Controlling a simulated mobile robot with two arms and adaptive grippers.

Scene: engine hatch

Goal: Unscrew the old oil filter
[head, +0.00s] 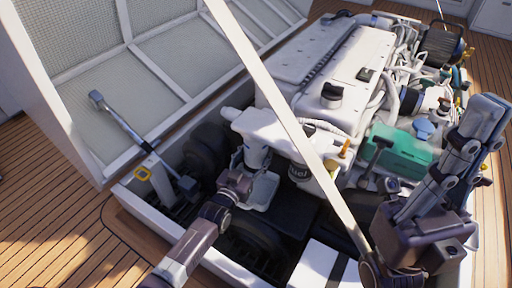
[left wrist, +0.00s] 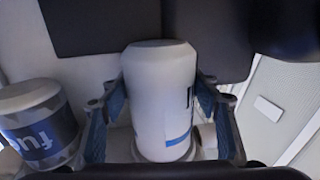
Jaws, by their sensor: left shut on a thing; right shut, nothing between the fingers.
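The old oil filter (head: 257,153) is a white cylinder hanging under the white front housing of the engine. In the left wrist view the filter (left wrist: 165,100) fills the middle, with a dark mark and a blue band on its side. My left gripper (head: 248,171) is shut on the filter, with one blue finger on each side of it in the left wrist view (left wrist: 162,105). The filter's upper end is partly hidden by the housing in the head view. My right gripper (head: 483,125) is shut and empty, raised at the right above the engine's side.
A fuel filter (head: 299,171) hangs just right of the oil filter; it also shows in the left wrist view (left wrist: 38,125). A pale diagonal bar (head: 285,110) crosses the hatch. The white engine (head: 315,65) and a green box (head: 402,150) crowd the right.

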